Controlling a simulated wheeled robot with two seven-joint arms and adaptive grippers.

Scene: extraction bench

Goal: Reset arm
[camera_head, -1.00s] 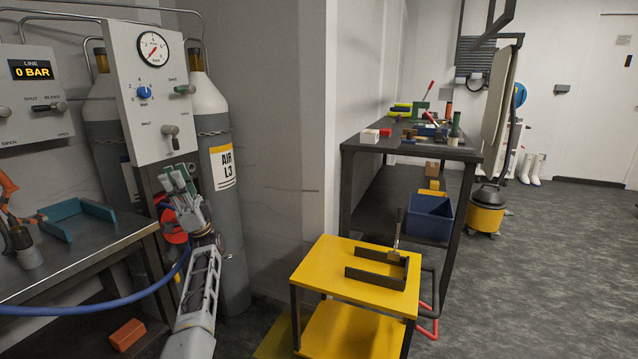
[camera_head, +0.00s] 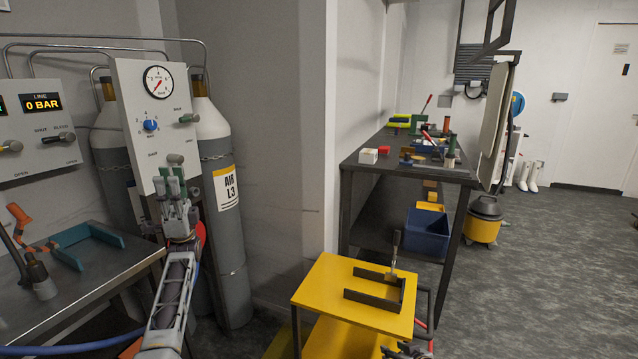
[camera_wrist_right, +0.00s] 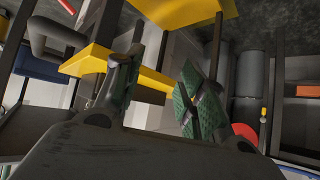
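My left gripper (camera_head: 169,186) is raised in front of the gauge panel (camera_head: 156,125), its fingers pointing up just below the panel's lower lever. I see nothing held in it, but the gap between its fingers is unclear. I cannot tell whether it touches the panel. My right gripper (camera_wrist_right: 155,90) is open and empty in the right wrist view, its green-padded fingers apart. A part of my right arm shows at the bottom edge of the head view, by the yellow cart (camera_head: 330,290).
A grey AIR L3 cylinder (camera_head: 228,255) stands behind my left arm. A metal bench (camera_head: 95,275) with a blue bracket (camera_head: 85,240) is at left. A dark workbench (camera_head: 345,185) with tools stands behind the cart. Open floor (camera_head: 540,270) lies at right.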

